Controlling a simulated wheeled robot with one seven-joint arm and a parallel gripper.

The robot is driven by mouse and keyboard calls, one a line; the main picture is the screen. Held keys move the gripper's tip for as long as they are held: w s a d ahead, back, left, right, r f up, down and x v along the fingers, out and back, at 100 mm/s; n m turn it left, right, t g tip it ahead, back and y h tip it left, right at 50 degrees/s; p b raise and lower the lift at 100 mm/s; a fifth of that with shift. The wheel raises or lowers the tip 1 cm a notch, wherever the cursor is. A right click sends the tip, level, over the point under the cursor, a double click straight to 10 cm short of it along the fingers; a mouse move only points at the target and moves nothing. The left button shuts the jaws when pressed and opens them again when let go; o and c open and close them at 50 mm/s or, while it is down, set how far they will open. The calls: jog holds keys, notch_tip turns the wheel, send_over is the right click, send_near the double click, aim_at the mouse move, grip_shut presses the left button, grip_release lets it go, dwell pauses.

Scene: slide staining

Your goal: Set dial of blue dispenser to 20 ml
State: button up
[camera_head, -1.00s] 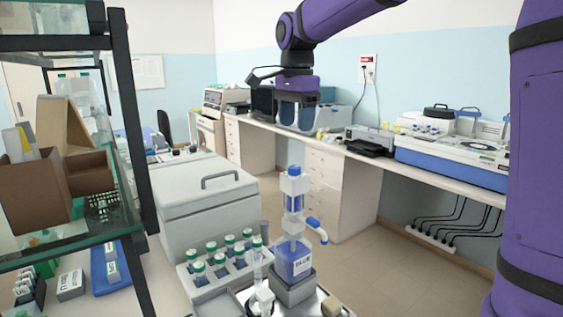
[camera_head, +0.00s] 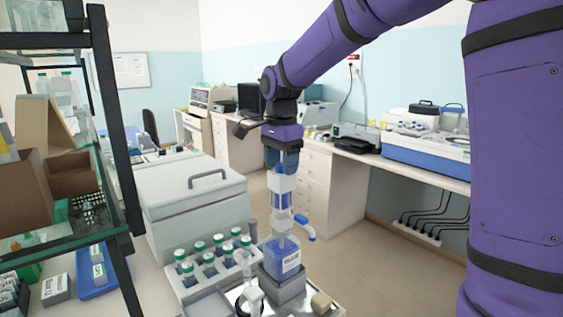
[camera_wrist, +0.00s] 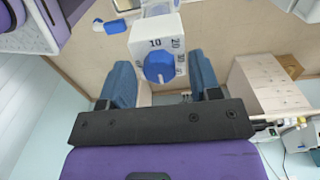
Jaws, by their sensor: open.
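The blue dispenser (camera_head: 283,250) stands upright on a grey block, with a blue label-bearing bottle below, a clear and white column and a blue-tipped spout to the right. In the wrist view its white head (camera_wrist: 143,40) carries a round blue dial (camera_wrist: 159,67) with printed numbers around it, 10 and 20 among them. Which number the dial points to is too small to tell. My gripper (camera_head: 282,168) is open, pointing down just above the dispenser's top. In the wrist view its two blue fingers (camera_wrist: 160,72) stand either side of the dial, with gaps visible.
A rack of green-capped tubes (camera_head: 211,262) stands left of the dispenser, close by. A grey-white box with a handle (camera_head: 190,190) is behind it. A glass shelf unit (camera_head: 60,243) is at the left. A small beige block (camera_head: 321,302) lies at the right front.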

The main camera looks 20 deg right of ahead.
jog(key=c, duration=0.9)
